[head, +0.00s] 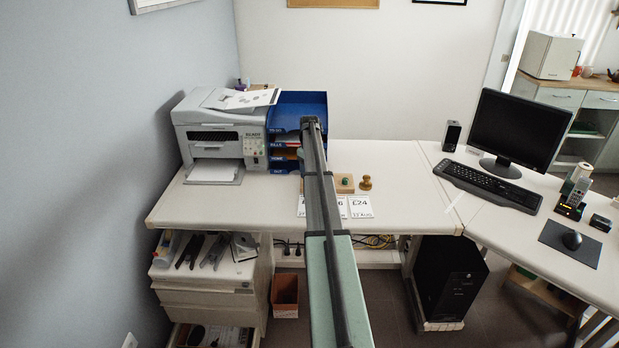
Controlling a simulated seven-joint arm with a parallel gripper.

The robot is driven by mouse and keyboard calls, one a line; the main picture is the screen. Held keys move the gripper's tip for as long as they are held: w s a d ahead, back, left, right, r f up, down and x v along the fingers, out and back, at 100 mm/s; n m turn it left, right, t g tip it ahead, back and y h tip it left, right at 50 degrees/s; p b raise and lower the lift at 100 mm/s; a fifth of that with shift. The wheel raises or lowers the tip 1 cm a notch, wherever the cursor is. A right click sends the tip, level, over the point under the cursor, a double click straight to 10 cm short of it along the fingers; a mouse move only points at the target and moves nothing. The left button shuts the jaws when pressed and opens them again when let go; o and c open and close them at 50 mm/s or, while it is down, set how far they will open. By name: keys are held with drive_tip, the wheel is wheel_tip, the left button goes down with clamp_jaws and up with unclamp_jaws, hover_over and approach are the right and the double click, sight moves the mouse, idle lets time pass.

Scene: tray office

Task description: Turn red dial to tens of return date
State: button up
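I cannot make out a red dial. A small wooden block with a dark green top (345,183) sits on the white desk, just right of my arm. White cards lie in front of it; one card (360,207) reads "£24" with smaller print below, too small to read surely. Another card (341,206) is partly covered by my arm and shows a "6". I cannot tell which print is a return date. My arm reaches up the middle of the view over the desk. I cannot make out my gripper's fingers at its far end.
A printer (220,130) and blue letter trays (297,106) stand left of my arm. A wooden stamp (365,183) stands right of the block. Desk room beyond it is clear up to the keyboard (487,187) and monitor (520,125).

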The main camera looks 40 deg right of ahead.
drive_tip(key=shift+f, duration=1.7)
clamp_jaws()
